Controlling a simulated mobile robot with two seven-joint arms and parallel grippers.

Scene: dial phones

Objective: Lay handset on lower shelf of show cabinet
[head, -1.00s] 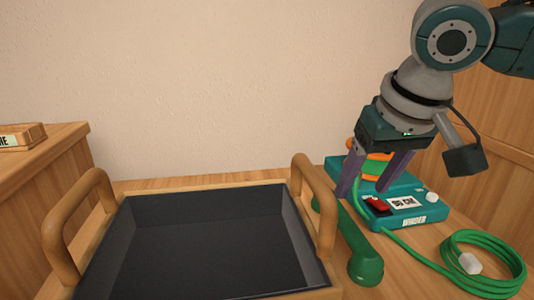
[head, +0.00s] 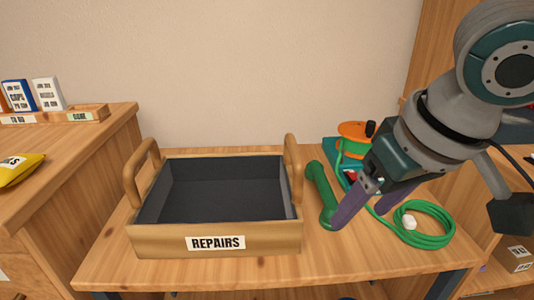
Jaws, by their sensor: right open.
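A green handset (head: 319,193) lies on the wooden bench, just right of the tray. My right gripper (head: 362,213) is open and empty, its purple fingers pointing down. One fingertip overlaps the handset's near end in the picture; I cannot tell whether they touch. The teal phone base (head: 342,155) with an orange and green drum (head: 354,135) stands behind the gripper, partly hidden by it. At the right edge is wooden furniture (head: 430,50), largely hidden by my right arm; I cannot tell whether it is the show cabinet. My left gripper is not in view.
A wooden REPAIRS tray (head: 165,240) with raised handles stands empty on the bench. A coiled green cord (head: 430,240) with a white plug (head: 409,222) lies at the right. A side counter (head: 85,135) at left holds small boxes and a yellow packet (head: 20,168).

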